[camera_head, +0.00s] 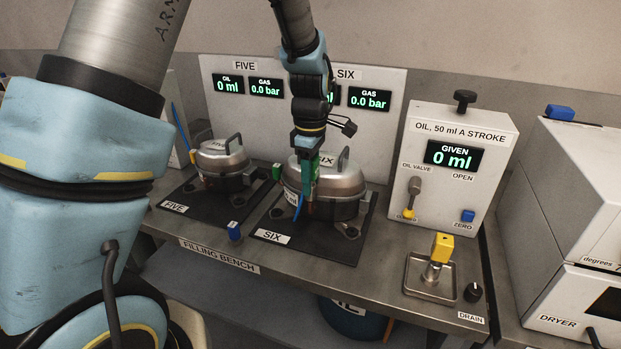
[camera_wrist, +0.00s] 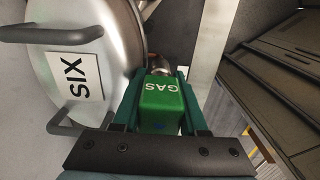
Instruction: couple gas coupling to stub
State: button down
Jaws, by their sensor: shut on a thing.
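My gripper (camera_head: 304,190) is shut on the green gas coupling, which shows clearly between the fingers in the wrist view (camera_wrist: 163,102) with the word GAS on it. It is held at the front of compressor SIX (camera_head: 337,182), a silver pot with a handle and a SIX label, also in the wrist view (camera_wrist: 78,52). A small round metal part, seemingly the stub (camera_wrist: 159,70), shows just beyond the coupling's far end. The fingers and coupling hide the joint, so I cannot tell whether they touch. The gas display (camera_head: 369,97) above SIX reads 0.0 bar.
Compressor FIVE (camera_head: 222,158) stands to the left on its own dark pallet. The oil dispenser (camera_head: 455,150) and a drain tray with a yellow-topped coupling (camera_head: 441,247) are to the right. The bench front (camera_head: 330,280) is mostly clear.

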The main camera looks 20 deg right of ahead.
jog(key=shift+f+b, duration=0.8)
jog(key=shift+f, duration=0.75)
jog(key=shift+c, duration=2)
grip_release()
jog(key=shift+r, duration=0.1)
jog(key=shift+o, duration=0.2)
jog(key=shift+w, duration=0.1)
notch_tip(320, 180, up, 11)
jog(key=b, duration=0.2)
jog(key=shift+b, duration=0.3)
jog(key=shift+f, duration=0.2)
